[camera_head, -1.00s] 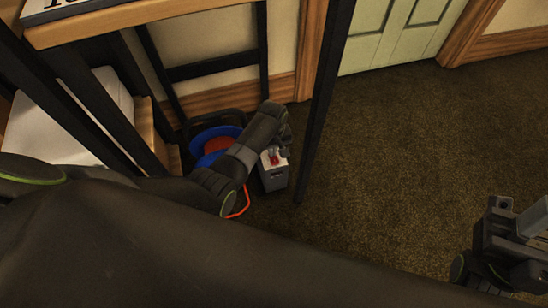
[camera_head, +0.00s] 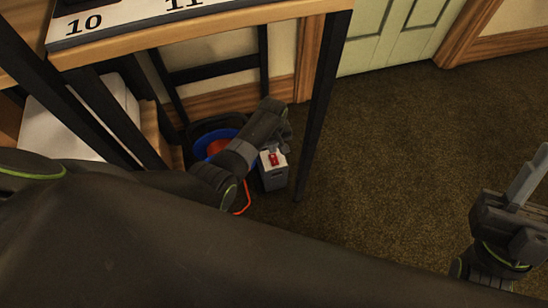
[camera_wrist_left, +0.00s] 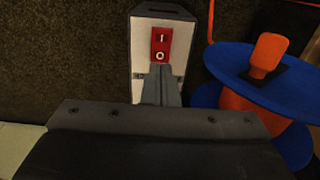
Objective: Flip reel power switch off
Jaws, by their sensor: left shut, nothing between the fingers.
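The reel's power box (camera_head: 274,176) is a small grey box on the floor, with a red rocker switch (camera_head: 273,160) on its top. In the left wrist view the red switch (camera_wrist_left: 160,44) shows marks I and O, with I farther away and O closer to my fingers. My left gripper (camera_wrist_left: 160,82) is shut and empty, its tips just below the O end; I cannot tell if they touch. The blue and orange cable reel (camera_wrist_left: 262,75) is right beside the box. My right gripper (camera_head: 515,205) is at the right edge with a finger raised; its opening is unclear.
A table with numbers 10 and 11 (camera_head: 130,30) stands above the reel, and its black leg (camera_head: 322,110) is just right of the box. An orange cable (camera_head: 243,199) lies by the reel. Open carpet (camera_head: 420,140) spreads to the right.

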